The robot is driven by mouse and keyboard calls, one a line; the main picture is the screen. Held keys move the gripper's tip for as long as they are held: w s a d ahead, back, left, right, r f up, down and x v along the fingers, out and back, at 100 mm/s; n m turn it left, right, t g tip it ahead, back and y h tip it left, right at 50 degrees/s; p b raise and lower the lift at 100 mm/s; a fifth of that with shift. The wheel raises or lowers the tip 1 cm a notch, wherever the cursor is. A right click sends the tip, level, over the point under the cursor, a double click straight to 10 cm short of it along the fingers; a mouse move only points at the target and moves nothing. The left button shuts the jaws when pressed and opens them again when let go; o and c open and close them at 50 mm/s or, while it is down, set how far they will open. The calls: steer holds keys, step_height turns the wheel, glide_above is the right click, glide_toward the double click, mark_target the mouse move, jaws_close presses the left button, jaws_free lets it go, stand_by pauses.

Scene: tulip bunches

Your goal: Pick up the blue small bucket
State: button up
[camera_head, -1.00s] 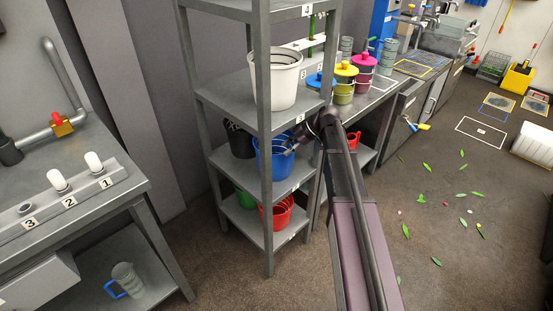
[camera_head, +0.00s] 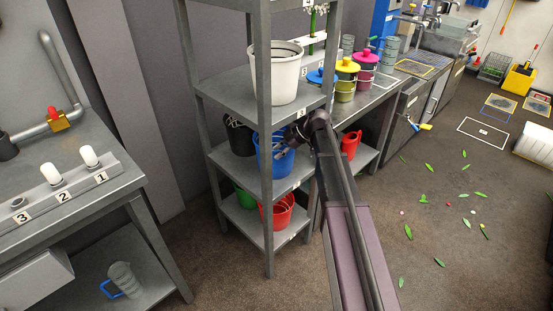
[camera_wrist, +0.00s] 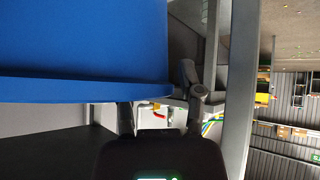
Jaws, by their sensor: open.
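The blue small bucket (camera_head: 270,160) stands on the middle level of the grey shelf rack (camera_head: 225,88), partly behind a rack post. My gripper (camera_head: 291,136) is at the bucket's right side, near its upper rim. In the wrist view the blue bucket (camera_wrist: 80,45) fills the upper left, very close. My open gripper (camera_wrist: 160,101) shows there with its fingers at the bucket's rim band. I cannot tell whether they touch it or whether the rim lies between them.
A black bucket (camera_head: 238,136) stands left of the blue one. A red bucket (camera_head: 280,213) and a green bucket (camera_head: 245,197) are on the level below. A large white bucket (camera_head: 276,74) stands above. Rack posts and shelf boards closely border my gripper.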

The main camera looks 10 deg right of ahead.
steer(key=shift+b+x, duration=0.4)
steer(key=shift+x, duration=0.5)
jaws_close()
